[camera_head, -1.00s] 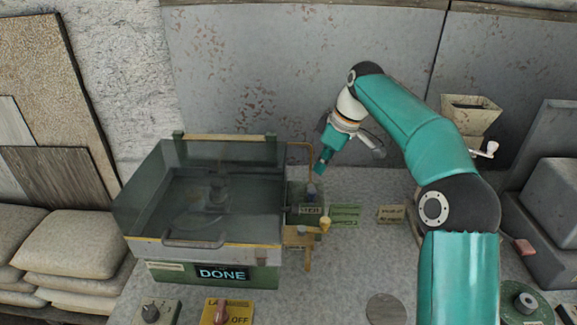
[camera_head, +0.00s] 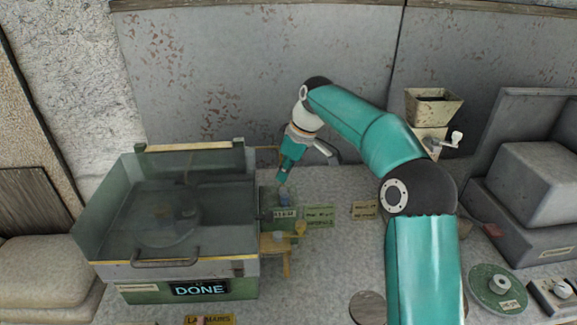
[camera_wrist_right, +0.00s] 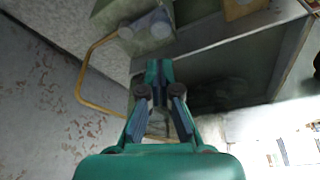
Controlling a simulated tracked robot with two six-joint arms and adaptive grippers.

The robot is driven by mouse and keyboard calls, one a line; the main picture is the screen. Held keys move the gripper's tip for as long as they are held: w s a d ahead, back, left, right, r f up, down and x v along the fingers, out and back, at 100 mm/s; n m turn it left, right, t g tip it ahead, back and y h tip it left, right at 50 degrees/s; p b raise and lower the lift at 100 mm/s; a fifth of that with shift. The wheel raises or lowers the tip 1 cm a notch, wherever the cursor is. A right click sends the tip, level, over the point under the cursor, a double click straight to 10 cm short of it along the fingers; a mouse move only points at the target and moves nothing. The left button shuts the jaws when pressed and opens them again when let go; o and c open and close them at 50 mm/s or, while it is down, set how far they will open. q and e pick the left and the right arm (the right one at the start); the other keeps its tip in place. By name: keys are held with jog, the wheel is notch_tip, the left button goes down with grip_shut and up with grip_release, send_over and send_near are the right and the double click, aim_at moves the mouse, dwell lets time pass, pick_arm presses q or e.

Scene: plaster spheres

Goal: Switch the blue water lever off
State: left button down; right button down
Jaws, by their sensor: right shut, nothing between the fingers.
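The blue water lever (camera_head: 284,198) is a small blue piece on the green box at the right side of the glass-walled machine (camera_head: 148,258). A label plate (camera_head: 285,213) sits just below it. My right gripper (camera_head: 282,179) is shut and empty, tilted down, with its tip just above and behind the blue piece. I cannot tell whether they touch. In the wrist view the shut fingertips (camera_wrist_right: 157,68) point toward the green box (camera_wrist_right: 135,28), and the lever's position is unclear there. My left gripper is not in view.
The machine's panel (camera_head: 200,289) reads DONE. A brass pipe (camera_wrist_right: 85,75) bends beside the green box. A yellow-knobbed fitting (camera_head: 300,229) and small signs (camera_head: 364,210) stand nearby. A hopper (camera_head: 432,107) and grey block (camera_head: 535,180) are at right.

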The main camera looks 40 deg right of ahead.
aim_at(284, 194)
jog(key=shift+x, duration=2.8)
jog(key=shift+s, duration=0.15)
